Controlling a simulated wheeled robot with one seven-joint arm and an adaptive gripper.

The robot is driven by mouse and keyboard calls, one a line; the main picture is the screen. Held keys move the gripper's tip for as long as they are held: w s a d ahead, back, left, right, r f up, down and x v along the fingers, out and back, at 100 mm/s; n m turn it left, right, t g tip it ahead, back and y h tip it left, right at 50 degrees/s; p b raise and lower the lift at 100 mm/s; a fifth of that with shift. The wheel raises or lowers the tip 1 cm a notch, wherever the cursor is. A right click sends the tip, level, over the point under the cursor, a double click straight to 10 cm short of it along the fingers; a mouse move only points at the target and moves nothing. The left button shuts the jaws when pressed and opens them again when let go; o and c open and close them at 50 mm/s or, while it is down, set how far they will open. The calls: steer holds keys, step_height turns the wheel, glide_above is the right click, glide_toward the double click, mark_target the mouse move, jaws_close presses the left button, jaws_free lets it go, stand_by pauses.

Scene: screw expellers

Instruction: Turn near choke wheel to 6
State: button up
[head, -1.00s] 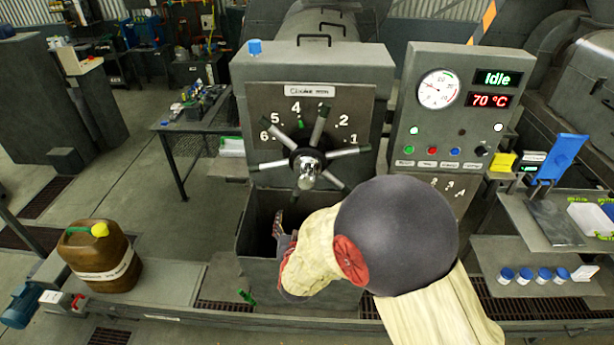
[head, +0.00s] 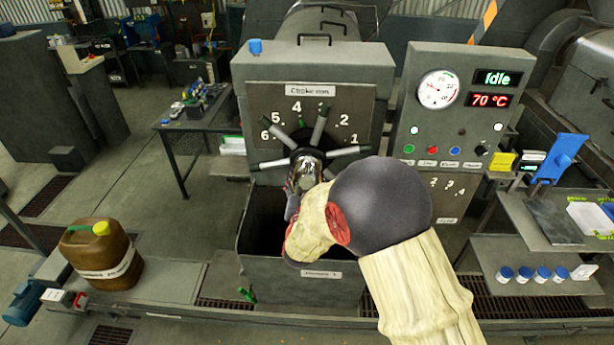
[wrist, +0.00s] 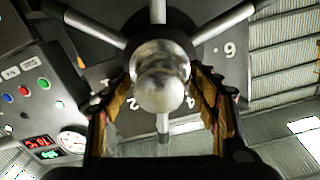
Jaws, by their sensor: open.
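The near choke wheel (head: 320,126) is a spoked metal wheel on a grey panel under a choke label. The numbers 1 to 6 arc above it, and a small green mark lies just below the 4. Its shiny round hub (wrist: 160,85) fills the middle of the wrist view, with spokes fanning out behind. My gripper (head: 303,185) is at the hub from below in the head view. In the wrist view my gripper (wrist: 166,95) is open, one finger on each side of the hub. Whether the fingers touch it I cannot tell. My wrist hides the lower spokes in the head view.
An open grey bin (head: 300,270) stands below the wheel. A gauge panel (head: 450,120) to the right reads Idle and 70 °C. Shelves with blue-capped jars (head: 525,275) are at right. A brown jerrycan (head: 100,255) stands at left.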

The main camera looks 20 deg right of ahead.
steer(key=shift+w, duration=0.1)
steer(key=shift+c, duration=0.9)
jaws_close()
